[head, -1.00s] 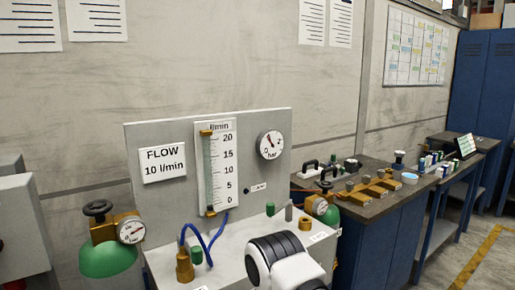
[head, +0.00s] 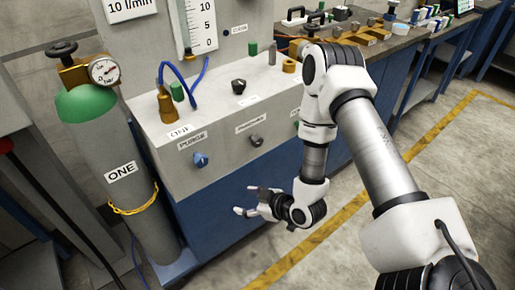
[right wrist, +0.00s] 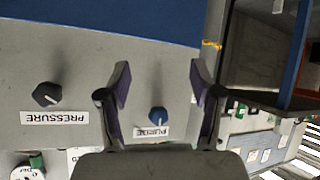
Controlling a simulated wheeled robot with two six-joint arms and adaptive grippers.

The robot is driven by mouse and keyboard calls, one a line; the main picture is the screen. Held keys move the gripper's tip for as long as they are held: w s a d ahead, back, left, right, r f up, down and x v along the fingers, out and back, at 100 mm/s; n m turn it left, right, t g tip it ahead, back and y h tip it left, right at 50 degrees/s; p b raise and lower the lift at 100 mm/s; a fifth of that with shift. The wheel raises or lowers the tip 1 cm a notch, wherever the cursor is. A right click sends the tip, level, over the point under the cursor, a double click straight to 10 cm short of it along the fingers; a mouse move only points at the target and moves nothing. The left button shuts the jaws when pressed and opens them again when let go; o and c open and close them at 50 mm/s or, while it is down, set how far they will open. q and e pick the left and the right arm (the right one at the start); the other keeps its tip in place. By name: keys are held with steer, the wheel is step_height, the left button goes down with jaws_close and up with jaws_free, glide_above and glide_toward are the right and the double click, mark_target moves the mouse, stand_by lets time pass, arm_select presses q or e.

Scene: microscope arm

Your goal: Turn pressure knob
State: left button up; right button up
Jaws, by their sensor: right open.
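The pressure knob (head: 256,140) is a dark knob on the sloped grey front of the bench unit, under a PRESSURE label. In the right wrist view, the pressure knob (right wrist: 46,94) is at the left, outside the fingers. The blue purge knob (head: 200,159) is left of it in the head view; in the right wrist view, the purge knob (right wrist: 158,115) shows between the fingers. My right gripper (head: 244,200) is open and empty, in front of and below the panel, apart from both knobs. Its spread fingers show in the right wrist view (right wrist: 160,80). My left gripper is not in view.
A gas cylinder (head: 148,200) labelled ONE stands left of the unit. On top of the unit are a black knob (head: 238,86), a brass fitting (head: 166,108) and blue hoses. A workbench (head: 400,35) with parts stands at the back right. The floor (head: 330,255) in front is open.

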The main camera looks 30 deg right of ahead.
steer(key=w+d+r+t+b, duration=0.1)
steer(key=w+d+t+b, duration=0.2)
steer(key=w+d, duration=0.15)
steer(key=m+t+h+b, duration=0.3)
steer(key=t+b, duration=0.1)
steer(key=b, duration=0.1)
glide_toward(259, 142)
steer(key=w+f, duration=0.1)
steer(key=w, duration=0.4)
steer(key=w+b, duration=0.1)
steer(key=w, duration=0.5)
steer(key=shift+a+r, duration=0.3)
steer(key=shift+r, duration=0.05)
steer(key=shift+s, duration=0.1)
steer(key=c, duration=1.1)
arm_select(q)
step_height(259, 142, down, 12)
arm_select(e)
steer(key=shift+m, duration=0.3)
steer(key=shift+c, duration=0.2)
